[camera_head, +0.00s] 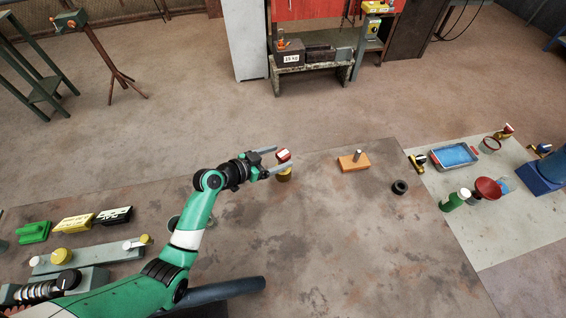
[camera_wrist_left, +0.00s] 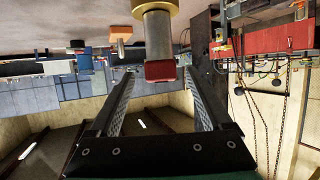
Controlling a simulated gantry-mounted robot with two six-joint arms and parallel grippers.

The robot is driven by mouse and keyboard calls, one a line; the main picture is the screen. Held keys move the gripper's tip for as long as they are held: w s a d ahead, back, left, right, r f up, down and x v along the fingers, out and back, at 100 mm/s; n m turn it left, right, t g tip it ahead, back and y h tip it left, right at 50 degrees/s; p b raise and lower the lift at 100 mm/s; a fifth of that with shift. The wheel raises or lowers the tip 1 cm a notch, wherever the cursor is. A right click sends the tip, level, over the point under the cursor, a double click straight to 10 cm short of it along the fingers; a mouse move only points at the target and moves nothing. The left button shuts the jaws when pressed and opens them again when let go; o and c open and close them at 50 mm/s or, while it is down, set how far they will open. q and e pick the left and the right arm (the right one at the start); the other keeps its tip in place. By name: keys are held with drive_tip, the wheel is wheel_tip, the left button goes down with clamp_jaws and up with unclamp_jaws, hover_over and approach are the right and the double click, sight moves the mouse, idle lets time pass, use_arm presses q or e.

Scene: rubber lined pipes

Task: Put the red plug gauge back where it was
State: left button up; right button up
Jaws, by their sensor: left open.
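The red plug gauge (camera_head: 283,155) has a red end, a pale metal cylinder and a brass-coloured lower part (camera_head: 284,175). It stands roughly upright near the far edge of the brown bench. My left gripper (camera_head: 283,158) is open, with its fingers level at the gauge's upper part. In the left wrist view, which looks upside down, the gauge's red end (camera_wrist_left: 160,71) shows between the two open fingertips, with a gap on each side. The brass part (camera_wrist_left: 154,6) is cut by the frame's edge. My right gripper is not in view.
An orange block (camera_head: 351,164) with a metal pin stands right of the gauge, near a black ring (camera_head: 400,187). Bench centre is clear.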

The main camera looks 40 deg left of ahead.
use_arm(q)
drive_tip(key=b+x, duration=0.1)
drive_tip(key=x, duration=0.5)
drive_tip(key=shift+a, duration=0.15)
clamp_jaws()
